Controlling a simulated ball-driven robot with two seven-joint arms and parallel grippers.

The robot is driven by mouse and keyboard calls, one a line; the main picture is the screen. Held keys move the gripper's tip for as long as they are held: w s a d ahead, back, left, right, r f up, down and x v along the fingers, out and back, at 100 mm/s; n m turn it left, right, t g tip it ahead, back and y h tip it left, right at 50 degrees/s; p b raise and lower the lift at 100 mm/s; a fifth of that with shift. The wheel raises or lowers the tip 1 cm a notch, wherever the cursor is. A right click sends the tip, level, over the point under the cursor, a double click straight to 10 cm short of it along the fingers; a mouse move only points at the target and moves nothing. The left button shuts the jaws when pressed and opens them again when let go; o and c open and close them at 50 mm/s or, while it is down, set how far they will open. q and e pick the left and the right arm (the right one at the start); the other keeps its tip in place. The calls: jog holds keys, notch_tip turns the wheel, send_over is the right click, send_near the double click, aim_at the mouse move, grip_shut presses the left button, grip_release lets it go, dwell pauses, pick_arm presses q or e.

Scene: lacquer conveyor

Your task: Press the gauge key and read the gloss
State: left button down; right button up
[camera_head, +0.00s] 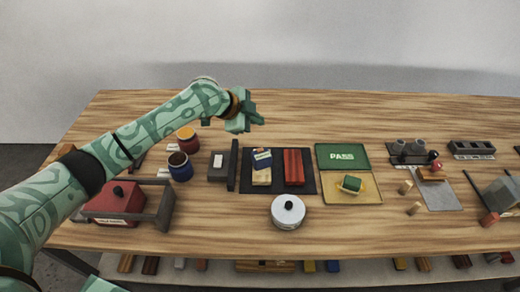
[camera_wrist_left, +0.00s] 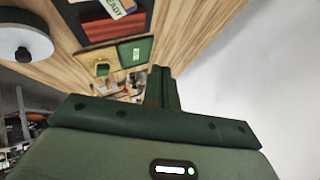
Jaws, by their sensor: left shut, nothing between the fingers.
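My left gripper (camera_head: 252,117) is shut and empty, raised above the back part of the table. Its closed fingers also show in the left wrist view (camera_wrist_left: 163,88). A blue and cream device that looks like the gauge (camera_head: 262,158) lies on a dark mat (camera_head: 276,188), beside a red ribbed block (camera_head: 293,166). In the left wrist view the cream face of the gauge (camera_wrist_left: 115,8) reads "READY". I cannot make out its key. The gripper is apart from the gauge, above and behind it. My right gripper is not in view.
A white lidded pot (camera_head: 288,214) stands in front of the mat. A green "PASS" panel (camera_head: 342,150) and a yellow tray (camera_head: 368,194) with a green block lie to the right.

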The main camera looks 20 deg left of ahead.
pick_arm(q)
jog(key=b, duration=0.7)
send_over(260, 150)
jog(key=f, duration=0.7)
jog(key=shift+s+a, duration=0.35)
jog(key=shift+a, duration=0.05)
jog(key=shift+f, duration=0.9)
jog(key=shift+f, duration=0.1)
jog(key=shift+f, duration=0.3)
